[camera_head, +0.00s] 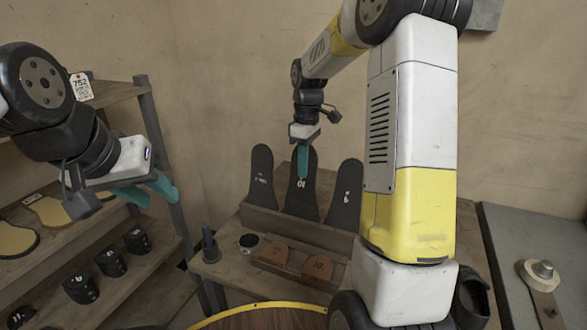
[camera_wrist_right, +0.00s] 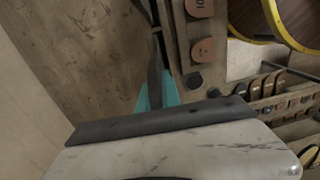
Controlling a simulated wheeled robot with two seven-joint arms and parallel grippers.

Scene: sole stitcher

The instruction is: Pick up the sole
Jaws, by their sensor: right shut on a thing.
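Three black soles stand upright in a wooden rack (camera_head: 300,226) on the bench: a left one (camera_head: 262,180), a middle one marked 10 (camera_head: 301,200) and a right one (camera_head: 346,195). My right gripper (camera_head: 303,178) reaches down over the top of the middle sole, its teal fingers shut on it. In the right wrist view the teal fingers (camera_wrist_right: 158,92) close around the thin dark sole (camera_wrist_right: 156,60), seen edge-on. The sole's lower end is hidden in the rack. My left gripper (camera_head: 158,195) is open and empty in the air at left, clear of the soles.
Brown pieces (camera_head: 296,260) lie in front of the rack, beside a dark cylinder (camera_head: 209,245) and a round tin (camera_head: 249,241). A shelf (camera_head: 110,270) with soles and black heels stands at left. A yellow-rimmed round surface (camera_head: 265,308) is at the front, a grey table (camera_head: 530,235) at right.

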